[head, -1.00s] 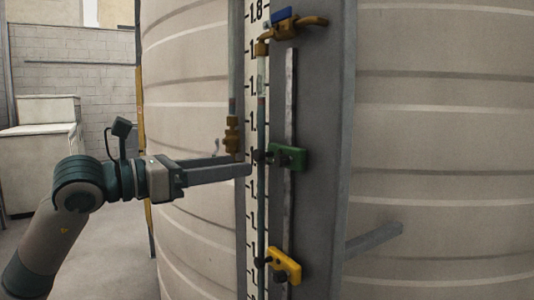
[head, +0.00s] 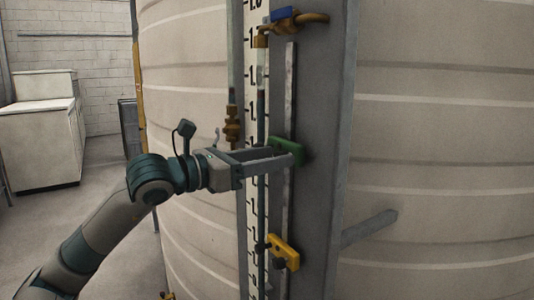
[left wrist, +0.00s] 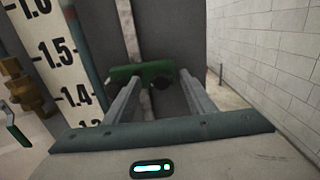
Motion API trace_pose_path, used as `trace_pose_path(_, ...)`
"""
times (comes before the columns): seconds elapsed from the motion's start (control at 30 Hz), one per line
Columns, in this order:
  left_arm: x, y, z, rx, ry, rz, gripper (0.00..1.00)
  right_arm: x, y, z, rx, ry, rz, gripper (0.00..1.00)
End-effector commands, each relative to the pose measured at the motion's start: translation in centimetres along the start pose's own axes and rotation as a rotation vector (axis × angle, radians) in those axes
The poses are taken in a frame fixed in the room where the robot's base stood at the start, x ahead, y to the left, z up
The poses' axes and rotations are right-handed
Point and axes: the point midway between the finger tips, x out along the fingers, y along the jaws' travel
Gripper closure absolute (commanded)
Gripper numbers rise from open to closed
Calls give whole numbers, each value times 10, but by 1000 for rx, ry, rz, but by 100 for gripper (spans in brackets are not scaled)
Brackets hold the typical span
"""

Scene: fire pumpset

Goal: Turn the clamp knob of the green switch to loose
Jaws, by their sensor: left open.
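The green switch (head: 291,150) sits on the vertical rail of the gauge panel, partly hidden behind my gripper in the head view. In the left wrist view the green switch (left wrist: 140,71) lies ahead between and beyond my fingers. Its dark round clamp knob (left wrist: 161,82) shows between the fingertips, nearer the right finger. My left gripper (head: 284,156) is open, with its fingers reaching to the switch. In the left wrist view the open fingertips (left wrist: 160,82) stand either side of the knob; I cannot tell whether they touch it. My right gripper is not in view.
A yellow switch (head: 283,252) sits lower on the same rail (head: 290,95). The large ribbed tank (head: 440,150) stands behind. A grey bar (head: 370,229) juts out at right.

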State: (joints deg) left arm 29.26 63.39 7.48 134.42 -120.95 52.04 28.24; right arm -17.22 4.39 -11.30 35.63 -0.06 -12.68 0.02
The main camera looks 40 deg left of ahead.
Motion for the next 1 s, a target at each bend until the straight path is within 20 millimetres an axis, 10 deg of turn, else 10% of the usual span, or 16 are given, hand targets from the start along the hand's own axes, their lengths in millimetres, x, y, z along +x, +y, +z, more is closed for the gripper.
trace_pose_path(0.23, 0, 0, 0, 0, 0, 0, 50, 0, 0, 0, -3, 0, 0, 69)
trace_pose_path(0.4, 0, 0, 0, 0, 0, 1, 91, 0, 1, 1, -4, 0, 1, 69)
trace_pose_path(1.0, 0, 2, -1, -115, -4, 2, 91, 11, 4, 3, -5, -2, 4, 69)
